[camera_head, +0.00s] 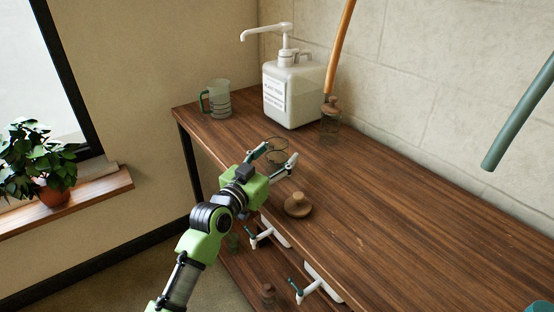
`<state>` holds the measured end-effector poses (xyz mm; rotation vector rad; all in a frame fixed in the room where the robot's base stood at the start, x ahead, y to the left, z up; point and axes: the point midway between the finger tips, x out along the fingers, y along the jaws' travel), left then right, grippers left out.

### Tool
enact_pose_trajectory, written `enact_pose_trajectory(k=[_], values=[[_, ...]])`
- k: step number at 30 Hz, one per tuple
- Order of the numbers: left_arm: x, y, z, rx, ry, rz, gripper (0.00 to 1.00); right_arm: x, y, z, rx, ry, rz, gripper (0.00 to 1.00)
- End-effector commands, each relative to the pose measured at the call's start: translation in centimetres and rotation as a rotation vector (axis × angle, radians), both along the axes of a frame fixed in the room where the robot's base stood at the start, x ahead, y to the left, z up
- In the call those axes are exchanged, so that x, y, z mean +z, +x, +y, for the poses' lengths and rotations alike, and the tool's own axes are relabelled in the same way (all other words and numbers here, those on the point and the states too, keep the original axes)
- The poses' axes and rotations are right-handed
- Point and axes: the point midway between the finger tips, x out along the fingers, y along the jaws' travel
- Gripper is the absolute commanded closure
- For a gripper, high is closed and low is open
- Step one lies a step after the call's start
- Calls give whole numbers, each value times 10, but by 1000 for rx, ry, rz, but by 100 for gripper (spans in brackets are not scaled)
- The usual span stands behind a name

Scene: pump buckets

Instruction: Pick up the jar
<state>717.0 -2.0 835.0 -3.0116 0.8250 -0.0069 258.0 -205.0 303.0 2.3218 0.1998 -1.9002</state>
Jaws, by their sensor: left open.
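A clear glass jar (277,146) without a lid stands on the wooden counter, near its front edge. My left gripper (278,154) is open, with its two fingers pointing toward the jar and spread to either side of it in the picture. The gripper hides the jar's lower near part, and I cannot tell whether the fingers touch the glass. A round wooden lid with a knob (297,206) lies on the counter to the right of the gripper. A second glass jar with a wooden stopper (330,120) stands farther back. My right gripper is not in view.
A white pump canister (292,95) and a measuring jug (218,99) stand at the counter's back left. An orange hose (342,45) and a teal hose (518,115) hang down. White spigots (268,232) show below the front edge.

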Motion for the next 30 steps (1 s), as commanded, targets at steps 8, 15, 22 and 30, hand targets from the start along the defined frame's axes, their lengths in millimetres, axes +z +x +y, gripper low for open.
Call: enact_pose_trajectory(k=[8,15,22,30], values=[[0,7,-4,0,-1,1,42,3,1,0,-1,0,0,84],[0,7,-4,0,0,1,89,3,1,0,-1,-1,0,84],[1,7,-4,0,-2,-3,93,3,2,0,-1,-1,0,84],[31,7,-5,0,-3,-7,93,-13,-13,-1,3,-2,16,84]])
